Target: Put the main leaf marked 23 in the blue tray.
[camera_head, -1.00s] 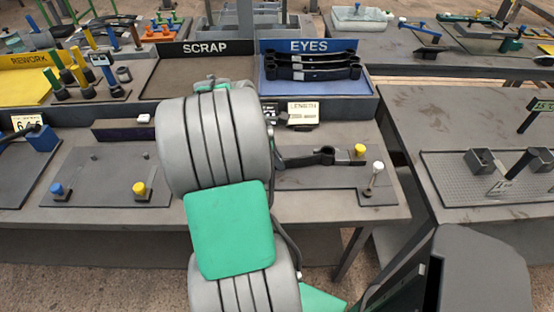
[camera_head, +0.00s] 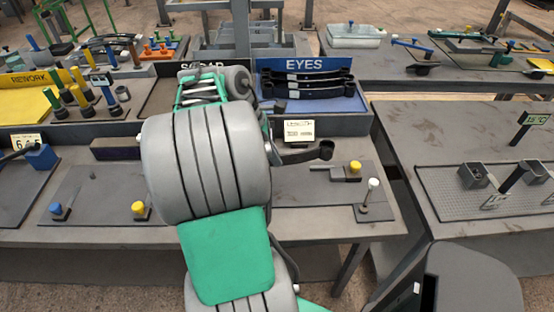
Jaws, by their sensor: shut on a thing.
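A dark leaf with a rolled eye at its right end (camera_head: 325,150) is raised above the grey bench. Its left part is hidden behind my arm, and no 23 is readable on it. My gripper's jaws are also hidden behind my arm; the raised leaf shows that they hold it. The blue tray (camera_head: 356,104) marked EYES stands at the back of the bench, right of my arm. Several dark leaves (camera_head: 320,84) with pale labels lie stacked in it.
A small white sign (camera_head: 299,131) stands before the tray. A yellow-knobbed stop (camera_head: 354,167) and a white-knobbed post (camera_head: 373,184) stand on the bench at right. The SCRAP tray (camera_head: 160,98) is partly behind my arm. A separate bench (camera_head: 420,140) lies right, across a gap.

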